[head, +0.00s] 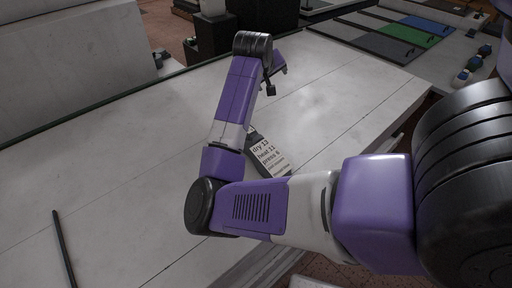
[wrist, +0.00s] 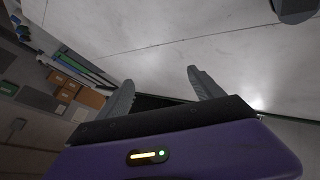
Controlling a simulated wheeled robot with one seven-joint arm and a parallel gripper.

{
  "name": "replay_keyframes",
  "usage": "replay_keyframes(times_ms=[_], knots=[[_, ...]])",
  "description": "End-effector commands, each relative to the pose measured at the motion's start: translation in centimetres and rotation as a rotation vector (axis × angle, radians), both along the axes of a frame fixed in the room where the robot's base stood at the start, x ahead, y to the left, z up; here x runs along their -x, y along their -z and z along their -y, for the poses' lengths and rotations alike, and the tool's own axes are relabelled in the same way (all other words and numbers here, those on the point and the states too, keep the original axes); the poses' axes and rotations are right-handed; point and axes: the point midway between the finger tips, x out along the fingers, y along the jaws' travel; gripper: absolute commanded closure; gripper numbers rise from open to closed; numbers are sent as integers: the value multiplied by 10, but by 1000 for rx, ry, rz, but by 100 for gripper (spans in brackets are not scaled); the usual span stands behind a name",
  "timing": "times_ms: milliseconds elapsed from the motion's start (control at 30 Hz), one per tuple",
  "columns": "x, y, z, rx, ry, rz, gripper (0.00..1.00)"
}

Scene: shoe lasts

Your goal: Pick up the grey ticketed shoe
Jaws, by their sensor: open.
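I cannot make out a grey ticketed shoe for certain in either view. A dark grey rounded thing (wrist: 296,9) is cut off at the top right corner of the wrist view; I cannot tell whether it is a shoe. A printed card (head: 268,155) with lines such as "dry 13" and "press 6" lies behind my arm in the head view, partly hidden by it. My gripper (wrist: 161,88) is open, its two grey fingers apart with nothing between them. In the head view my gripper is mostly hidden behind my wrist.
The pale table (head: 130,160) is largely clear around my arm. A thin dark rod (head: 64,248) lies at its left. Small shoe-like things (head: 462,77) sit at the far right.

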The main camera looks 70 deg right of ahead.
Motion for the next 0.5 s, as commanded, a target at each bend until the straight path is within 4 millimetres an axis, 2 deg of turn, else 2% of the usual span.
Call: replay_keyframes(times_ms=[67,200,300,400,500], knots=[[-7,14,-18,-175,-8,7,24],[-12,45,-75,-511,-111,-58,24],[-15,55,-108,-669,-182,-88,24],[-16,58,-128,-762,-228,-101,24],[-16,62,-138,-803,-250,-108,24]])
